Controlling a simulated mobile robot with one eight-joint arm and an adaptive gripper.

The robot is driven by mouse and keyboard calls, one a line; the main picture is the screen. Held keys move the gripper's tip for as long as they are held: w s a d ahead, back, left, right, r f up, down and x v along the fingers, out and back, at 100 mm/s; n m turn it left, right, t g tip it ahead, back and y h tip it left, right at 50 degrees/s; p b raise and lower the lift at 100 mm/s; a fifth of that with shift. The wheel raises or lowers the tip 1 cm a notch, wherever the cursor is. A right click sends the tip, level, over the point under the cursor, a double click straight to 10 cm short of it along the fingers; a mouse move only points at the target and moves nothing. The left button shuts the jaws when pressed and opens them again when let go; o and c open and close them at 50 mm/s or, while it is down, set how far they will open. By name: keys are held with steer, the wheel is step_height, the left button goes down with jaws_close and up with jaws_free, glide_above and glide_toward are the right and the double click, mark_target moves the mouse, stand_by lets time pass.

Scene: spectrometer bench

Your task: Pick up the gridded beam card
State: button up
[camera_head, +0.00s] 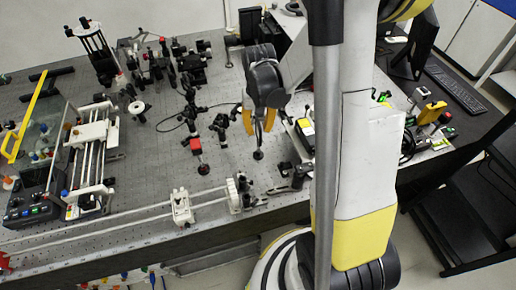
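My gripper (259,121) hangs over the optical bench right of centre, pointing down. Its two orange fingers are apart, with nothing visible between them. A small post-mounted part with a dark round base (258,154) stands just below the fingertips in the picture; I cannot tell the height gap. I cannot clearly make out a gridded beam card. It may be too small to tell, or hidden behind my arm, which covers the right-centre of the view.
The perforated bench (150,170) carries several optic mounts around the gripper, including a red part (195,145) to its left. A railed white assembly (92,145) and a yellow-edged clear panel (38,125) stand left. A long rail (125,220) runs along the front. A keyboard (455,85) lies right.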

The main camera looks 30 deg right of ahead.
mark_target(258, 134)
step_height(258, 134, down, 3)
steer(key=shift+w+d+f, duration=0.1)
steer(key=shift+w, duration=0.05)
jaws_close()
